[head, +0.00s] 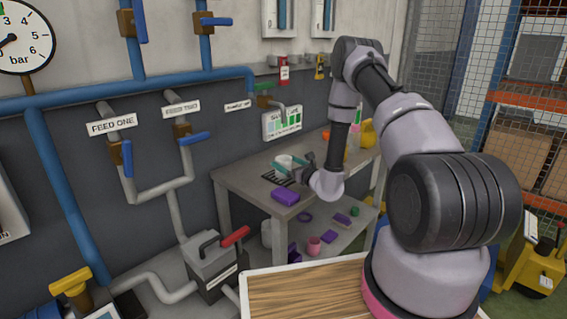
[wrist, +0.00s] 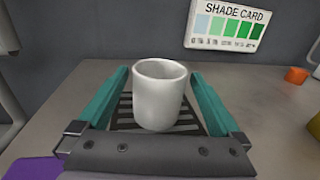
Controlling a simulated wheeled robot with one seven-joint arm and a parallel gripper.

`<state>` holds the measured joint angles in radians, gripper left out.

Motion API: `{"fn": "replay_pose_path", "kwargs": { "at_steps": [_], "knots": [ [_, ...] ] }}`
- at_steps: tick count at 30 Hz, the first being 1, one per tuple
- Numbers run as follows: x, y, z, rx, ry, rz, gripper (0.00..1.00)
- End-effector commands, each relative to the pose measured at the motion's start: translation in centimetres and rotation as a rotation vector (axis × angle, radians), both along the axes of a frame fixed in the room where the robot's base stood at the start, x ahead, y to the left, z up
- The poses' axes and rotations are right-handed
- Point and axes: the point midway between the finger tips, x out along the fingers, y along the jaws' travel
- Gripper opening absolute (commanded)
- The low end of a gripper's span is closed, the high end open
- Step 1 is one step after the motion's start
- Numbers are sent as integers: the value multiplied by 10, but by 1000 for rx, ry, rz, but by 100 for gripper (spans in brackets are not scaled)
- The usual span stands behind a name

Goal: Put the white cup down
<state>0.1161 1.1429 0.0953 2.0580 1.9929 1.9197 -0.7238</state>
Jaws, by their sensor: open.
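The white cup (wrist: 160,97) stands upright on a dark slatted grate (wrist: 191,119) on the grey table, in the wrist view. My gripper (wrist: 162,75) is open, with one teal finger on each side of the cup and a visible gap on both sides. In the head view the cup (head: 283,162) is small, beside my gripper (head: 294,167) on the table. The lower front of the cup is close to the gripper's dark palm, and I cannot tell whether they touch.
A purple block (head: 285,196) lies near the table's front edge. It shows at the lower left of the wrist view (wrist: 35,169). An orange object (wrist: 296,75) stands to the right. A shade card (wrist: 226,24) hangs on the wall behind. The grey tabletop (wrist: 262,105) right of the grate is clear.

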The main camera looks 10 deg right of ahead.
Motion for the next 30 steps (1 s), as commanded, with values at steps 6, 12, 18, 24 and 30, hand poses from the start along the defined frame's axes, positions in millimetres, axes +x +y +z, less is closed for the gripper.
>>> {"fn": "replay_pose_path", "kwargs": {
  "at_steps": [6,12,18,24,30],
  "knots": [
    [-45,-23,-1,1,4,-3,100],
    [-75,-38,0,2,3,-3,100],
    [-88,-43,0,1,0,-1,100],
    [-86,-31,26,-3,-35,70,100],
    [-103,27,128,-65,-162,399,100]
  ]
}}
